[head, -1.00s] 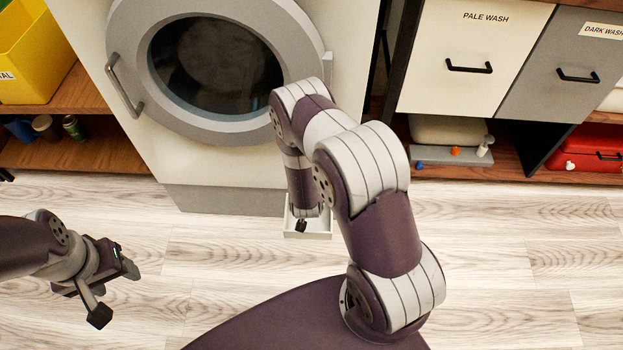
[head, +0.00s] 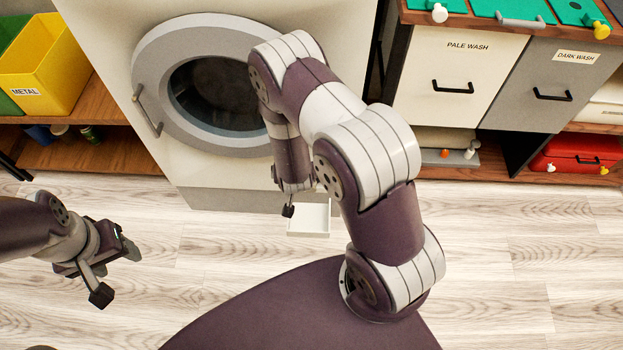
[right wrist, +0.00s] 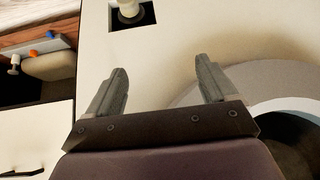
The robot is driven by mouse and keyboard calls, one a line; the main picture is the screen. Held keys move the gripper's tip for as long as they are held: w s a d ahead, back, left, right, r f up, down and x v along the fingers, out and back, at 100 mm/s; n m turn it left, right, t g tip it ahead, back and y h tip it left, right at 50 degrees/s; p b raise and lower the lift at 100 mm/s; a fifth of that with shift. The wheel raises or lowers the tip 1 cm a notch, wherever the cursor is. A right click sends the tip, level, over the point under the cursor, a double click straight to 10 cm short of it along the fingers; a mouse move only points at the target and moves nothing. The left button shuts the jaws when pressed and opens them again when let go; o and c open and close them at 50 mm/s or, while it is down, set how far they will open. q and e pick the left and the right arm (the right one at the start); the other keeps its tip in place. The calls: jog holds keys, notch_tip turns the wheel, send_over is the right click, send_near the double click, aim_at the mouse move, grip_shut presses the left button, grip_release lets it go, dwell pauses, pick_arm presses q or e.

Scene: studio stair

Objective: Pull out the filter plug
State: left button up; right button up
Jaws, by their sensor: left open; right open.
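The filter plug (right wrist: 130,10) shows at the top edge of the right wrist view. It is a pale knob on a dark round base, in a square dark recess in the cream front of the washing machine (right wrist: 165,38). Its top is cut off by the frame. My right gripper (right wrist: 162,75) is open and empty, facing the panel, apart from the plug. In the head view my own right arm hides the plug, and only a bit of the right gripper (head: 289,205) shows low before the machine (head: 240,178). My left gripper (head: 130,255) is open and empty over the floor at left.
A shallow white tray (head: 308,219) lies on the floor below the machine front. The round machine door (head: 150,75) is shut. Laundry drawers (head: 455,75) and a shelf with a red case (head: 575,155) stand at right. A yellow bin (head: 45,65) is at left. The floor is mostly clear.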

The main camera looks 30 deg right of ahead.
notch_tip(320, 180, up, 12)
jog(key=a+n+g+y+p, duration=0.1)
jog(key=a+p, duration=0.1)
jog(key=p, duration=0.3)
jog(key=shift+y+p, duration=0.3)
jog(key=shift+p, duration=0.1)
jog(key=shift+a, duration=0.1)
jog(key=s+a+r+n+g+y, duration=0.1)
jog(key=s+r+n+g, duration=0.3)
jog(key=s+r, duration=0.9)
notch_tip(320, 180, up, 3)
jog(key=shift+n, duration=0.3)
